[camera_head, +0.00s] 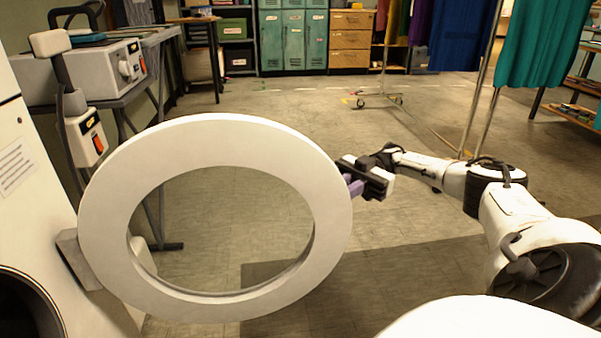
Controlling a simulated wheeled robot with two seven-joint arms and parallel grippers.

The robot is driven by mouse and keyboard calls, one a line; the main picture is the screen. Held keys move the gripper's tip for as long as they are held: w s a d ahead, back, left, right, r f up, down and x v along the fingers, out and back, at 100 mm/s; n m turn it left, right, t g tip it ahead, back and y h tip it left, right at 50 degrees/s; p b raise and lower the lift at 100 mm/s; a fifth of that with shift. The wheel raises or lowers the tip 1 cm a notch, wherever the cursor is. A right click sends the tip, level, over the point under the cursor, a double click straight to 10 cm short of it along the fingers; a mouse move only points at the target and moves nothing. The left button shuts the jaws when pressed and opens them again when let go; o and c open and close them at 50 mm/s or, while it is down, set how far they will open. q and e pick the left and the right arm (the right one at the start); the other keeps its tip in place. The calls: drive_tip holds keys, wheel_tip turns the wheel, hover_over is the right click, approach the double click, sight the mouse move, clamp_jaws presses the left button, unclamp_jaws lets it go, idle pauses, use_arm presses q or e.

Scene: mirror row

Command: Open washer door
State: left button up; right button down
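The washer (30,175) is the white machine at the left edge. Its dark round opening (18,310) shows at the lower left. The washer door (105,220) is a large white ring, swung out from the washer on a hinge (75,258) at its left. Through the ring I see the floor. My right gripper (356,186) is at the ring's right rim, on the side away from the hinge. Its fingertips are partly hidden by the rim, so I cannot tell if they grip it. My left gripper is not in view.
A grey table (140,75) with a white appliance (118,62) stands behind the washer. Green lockers (293,40) and wooden drawers (350,40) line the back. A rolling rack (485,75) with hanging clothes is at the right. The middle floor is clear.

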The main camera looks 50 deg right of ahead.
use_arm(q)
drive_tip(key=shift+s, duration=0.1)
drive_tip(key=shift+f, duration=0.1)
use_arm(e)
drive_tip(key=c, duration=1.7)
unclamp_jaws()
